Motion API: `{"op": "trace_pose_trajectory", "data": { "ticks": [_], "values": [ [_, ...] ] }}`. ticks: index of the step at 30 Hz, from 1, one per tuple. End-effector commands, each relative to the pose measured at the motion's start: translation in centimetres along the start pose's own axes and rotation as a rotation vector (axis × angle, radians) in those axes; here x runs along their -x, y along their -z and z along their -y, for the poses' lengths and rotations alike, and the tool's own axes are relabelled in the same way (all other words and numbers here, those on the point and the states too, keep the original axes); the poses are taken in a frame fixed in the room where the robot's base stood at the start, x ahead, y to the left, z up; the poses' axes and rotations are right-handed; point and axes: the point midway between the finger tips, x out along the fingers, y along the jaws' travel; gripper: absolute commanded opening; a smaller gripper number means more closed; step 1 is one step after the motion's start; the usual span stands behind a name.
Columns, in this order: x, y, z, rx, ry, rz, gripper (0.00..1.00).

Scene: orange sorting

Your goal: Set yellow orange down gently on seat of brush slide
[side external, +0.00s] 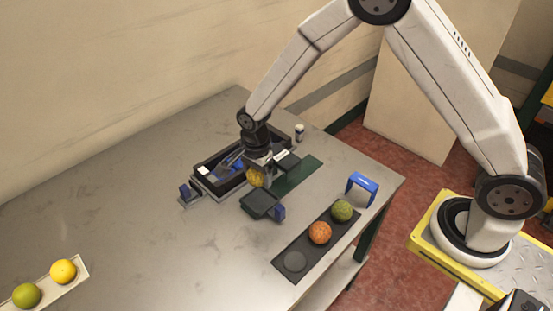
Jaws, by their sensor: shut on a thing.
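My gripper (260,167) points down over the middle of the table. It is shut on a yellow orange (256,179), which is partly hidden by the fingers. Just below and in front of the orange is a dark square seat-like piece (260,206) with a blue block at its right end. I cannot tell for sure that this piece is the seat of the brush slide, nor whether the orange touches it. A black-rimmed tray (207,181) with blue and grey items stands behind and left of the gripper, on a grey base with a small dark-blue block at its left.
A dark tray (283,249) at the front right holds an orange fruit (319,232), a green one (342,210) and an empty round place. A blue bracket (362,188) and white bottle (299,132) stand nearby. A cream tray (83,272) with two fruits is at far left.

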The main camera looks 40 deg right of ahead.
Motion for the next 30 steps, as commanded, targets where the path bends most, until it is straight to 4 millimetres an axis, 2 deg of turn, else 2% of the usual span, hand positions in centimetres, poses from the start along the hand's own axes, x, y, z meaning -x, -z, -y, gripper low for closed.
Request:
{"op": "trace_pose_trajectory", "data": {
  "ticks": [21,30],
  "values": [
    [-5.0,0.0,0.0,0.000,0.001,0.000,0.19],
    [-6.2,0.0,0.0,0.000,0.000,0.000,0.19]
  ]
}}
